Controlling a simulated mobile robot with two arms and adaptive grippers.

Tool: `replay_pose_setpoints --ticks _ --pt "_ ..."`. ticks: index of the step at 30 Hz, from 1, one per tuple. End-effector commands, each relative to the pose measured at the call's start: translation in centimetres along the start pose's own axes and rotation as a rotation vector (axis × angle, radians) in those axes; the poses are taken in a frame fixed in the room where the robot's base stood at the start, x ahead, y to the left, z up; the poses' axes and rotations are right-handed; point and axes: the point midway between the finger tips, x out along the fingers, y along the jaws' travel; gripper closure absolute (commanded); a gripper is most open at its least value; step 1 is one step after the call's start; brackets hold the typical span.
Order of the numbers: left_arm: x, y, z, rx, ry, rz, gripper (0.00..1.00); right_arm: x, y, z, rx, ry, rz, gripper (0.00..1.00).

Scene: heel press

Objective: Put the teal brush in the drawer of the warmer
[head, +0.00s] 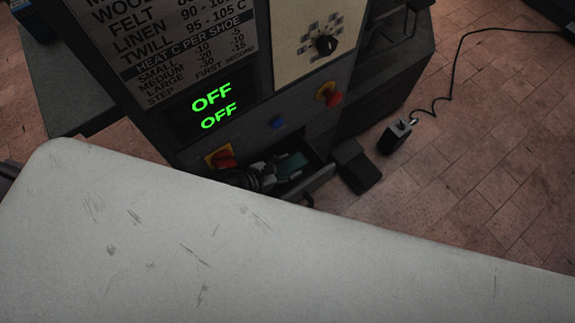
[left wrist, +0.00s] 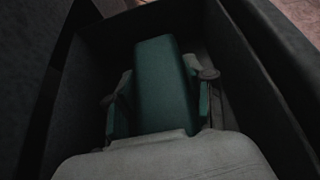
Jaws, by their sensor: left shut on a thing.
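The teal brush (head: 292,164) is inside the open drawer (head: 318,181) low on the front of the dark warmer (head: 160,100). My left gripper (head: 284,170) reaches into the drawer and is shut on the brush. In the left wrist view, the gripper fingers (left wrist: 162,97) lie on both sides of the teal brush (left wrist: 163,75). Dark drawer walls (left wrist: 265,80) surround them. I cannot tell whether the brush touches the drawer floor. The rest of my left arm is hidden behind the pale surface in front. My right gripper is not in view.
A pale, scuffed surface (head: 150,235) fills the foreground. A dark pedal (head: 356,165) and a small corded box (head: 396,137) are on the tiled floor.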

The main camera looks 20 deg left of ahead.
Motion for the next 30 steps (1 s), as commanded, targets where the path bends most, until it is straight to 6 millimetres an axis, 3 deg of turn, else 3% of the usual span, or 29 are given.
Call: replay_pose_setpoints --ticks 5,6,10,22,30 --pt "0.2 0.0 -0.3 0.001 -0.001 0.000 0.85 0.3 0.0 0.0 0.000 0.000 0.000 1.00" --pt "0.2 0.0 -0.3 0.001 0.000 0.001 0.45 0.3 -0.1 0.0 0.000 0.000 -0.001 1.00" --pt "0.1 0.0 -0.2 0.002 0.000 0.001 0.23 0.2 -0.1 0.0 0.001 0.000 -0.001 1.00" --pt "-0.2 0.0 0.2 0.002 0.000 0.001 0.21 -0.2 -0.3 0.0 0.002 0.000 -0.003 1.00" --pt "-4.6 0.0 -0.1 0.003 0.002 0.000 0.21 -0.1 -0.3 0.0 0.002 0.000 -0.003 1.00"
